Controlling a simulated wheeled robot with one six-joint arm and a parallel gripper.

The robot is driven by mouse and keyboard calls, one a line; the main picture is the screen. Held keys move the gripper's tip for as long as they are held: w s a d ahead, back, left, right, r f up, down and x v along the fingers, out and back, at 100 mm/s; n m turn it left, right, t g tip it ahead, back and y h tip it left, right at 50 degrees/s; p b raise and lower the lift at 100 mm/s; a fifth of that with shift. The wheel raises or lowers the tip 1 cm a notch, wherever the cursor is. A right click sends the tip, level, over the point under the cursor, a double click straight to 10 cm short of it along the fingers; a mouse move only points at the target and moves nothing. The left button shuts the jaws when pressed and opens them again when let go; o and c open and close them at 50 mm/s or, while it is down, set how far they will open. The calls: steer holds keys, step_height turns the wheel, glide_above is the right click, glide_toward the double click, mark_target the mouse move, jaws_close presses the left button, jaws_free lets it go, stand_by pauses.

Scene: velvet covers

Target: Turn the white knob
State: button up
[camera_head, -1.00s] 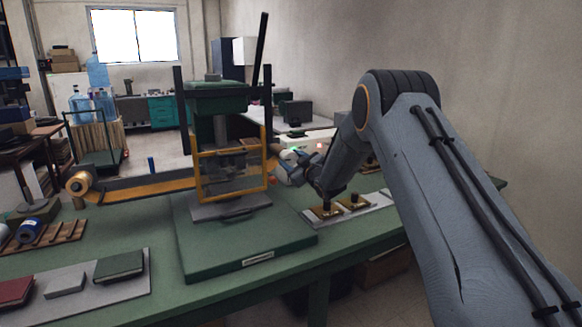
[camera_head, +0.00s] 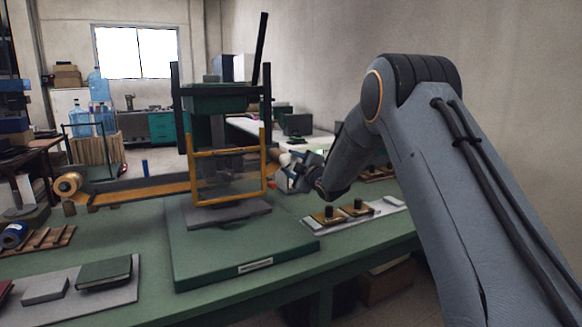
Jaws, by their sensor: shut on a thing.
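The green hand press (camera_head: 222,105) stands on a thick green base (camera_head: 215,262) on the green workbench. A yellow-framed clear guard (camera_head: 228,172) covers its front. My gripper (camera_head: 284,173) is at the right side of the press, beside the guard, with my arm reaching in from the right. Its jaws are shut on a small pale part there, which looks like the white knob (camera_head: 285,160). The jaws and wrist hide most of the knob, so its turn angle cannot be told.
A yellow strip with a roll (camera_head: 67,184) runs out left of the press. A grey mat (camera_head: 120,290) with a green book (camera_head: 104,271) lies front left. Brass stamps on a pale tray (camera_head: 345,216) lie right, below my wrist. Bare bench shows at front left of the base.

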stand_by(0.4)
steer(key=o, duration=1)
steer(key=shift+o, duration=0.2)
steer(key=v, duration=0.7)
steer(key=shift+s+b, duration=0.35)
steer(key=shift+b, duration=0.1)
steer(key=shift+d, duration=0.2)
